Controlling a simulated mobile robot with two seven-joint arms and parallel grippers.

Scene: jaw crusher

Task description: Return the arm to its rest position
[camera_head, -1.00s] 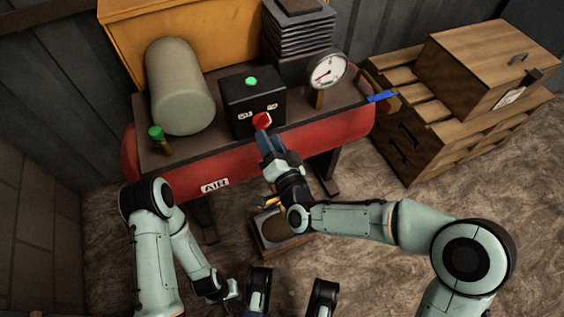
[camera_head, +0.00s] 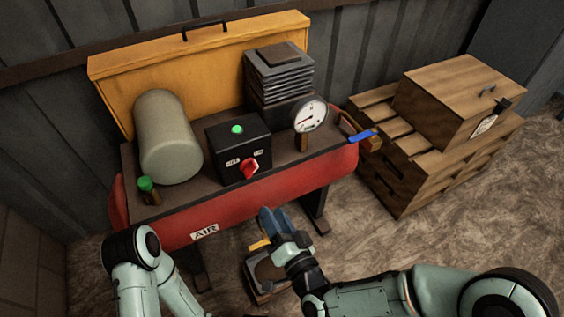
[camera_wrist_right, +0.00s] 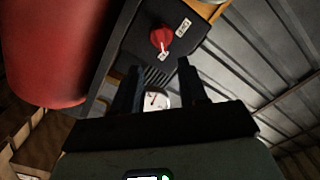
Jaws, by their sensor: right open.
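My right gripper (camera_head: 273,222) is in front of the red air tank (camera_head: 270,188), below and apart from the black control box (camera_head: 237,146). Its jaws are open and empty; the two fingers also show in the right wrist view (camera_wrist_right: 160,88). The red knob (camera_head: 250,168) on the box's front is turned at a slant, and it shows beyond the fingers in the wrist view (camera_wrist_right: 161,39).
A gauge (camera_head: 311,114), a blue-handled valve (camera_head: 361,136) and a grey cylinder (camera_head: 168,140) are on the compressor. A wooden crate (camera_head: 445,100) sits on pallets (camera_head: 405,178) at the right. A tray (camera_head: 262,285) is on the floor below my right gripper. Floor at the right is clear.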

